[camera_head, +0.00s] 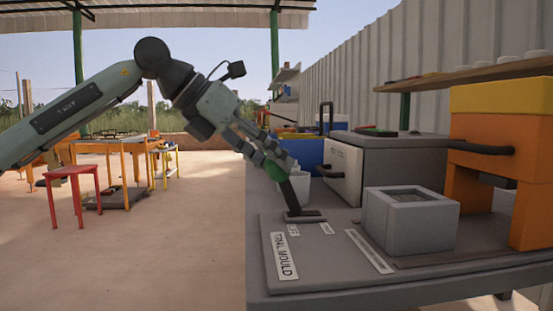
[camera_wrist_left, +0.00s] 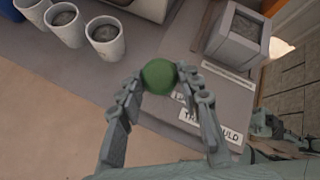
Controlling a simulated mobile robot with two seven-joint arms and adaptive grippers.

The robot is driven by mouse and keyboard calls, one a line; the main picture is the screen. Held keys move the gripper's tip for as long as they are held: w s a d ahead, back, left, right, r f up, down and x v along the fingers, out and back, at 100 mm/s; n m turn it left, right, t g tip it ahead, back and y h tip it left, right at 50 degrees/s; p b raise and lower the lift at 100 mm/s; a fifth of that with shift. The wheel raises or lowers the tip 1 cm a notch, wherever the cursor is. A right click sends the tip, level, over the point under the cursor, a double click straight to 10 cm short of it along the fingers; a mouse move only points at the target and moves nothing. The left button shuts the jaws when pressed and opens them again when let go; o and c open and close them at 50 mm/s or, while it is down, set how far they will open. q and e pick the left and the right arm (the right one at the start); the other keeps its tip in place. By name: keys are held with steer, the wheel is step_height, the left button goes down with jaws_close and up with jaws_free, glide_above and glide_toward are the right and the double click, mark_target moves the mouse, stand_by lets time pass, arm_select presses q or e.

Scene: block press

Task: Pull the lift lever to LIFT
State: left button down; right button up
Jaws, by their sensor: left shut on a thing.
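The lift lever (camera_head: 299,188) is a dark bar rising from a slotted base (camera_head: 305,216) on the grey bench, tilted up and to the left in the head view, with a green knob at its top. The green knob (camera_wrist_left: 159,77) shows clearly in the left wrist view. My left gripper (camera_head: 278,162) is shut on the knob, one finger on each side of it. Small white labels lie beside the lever base; their text is too small to read surely.
A plate marked "TRIAL MOULD" (camera_head: 284,256) is at the bench's near left. A grey square mould (camera_head: 410,220) stands right of the lever. An orange and yellow frame (camera_head: 490,150) is at right. White cups (camera_wrist_left: 105,36) stand close by the lever. Left of the bench is open floor.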

arm_select(q)
steer(key=shift+a+f, duration=0.25)
steer(key=shift+f, duration=0.2)
steer(key=c, duration=1.4)
jaws_free()
steer(key=o, duration=0.4)
steer(key=shift+a, duration=0.1)
steer(key=shift+r, duration=0.15)
steer(key=shift+s+r, duration=0.1)
steer(key=shift+r, duration=0.1)
steer(key=v, duration=1.1)
steer(key=shift+s+a+r, duration=0.1)
steer(key=shift+a+r, duration=0.05)
steer(key=shift+a, duration=0.1)
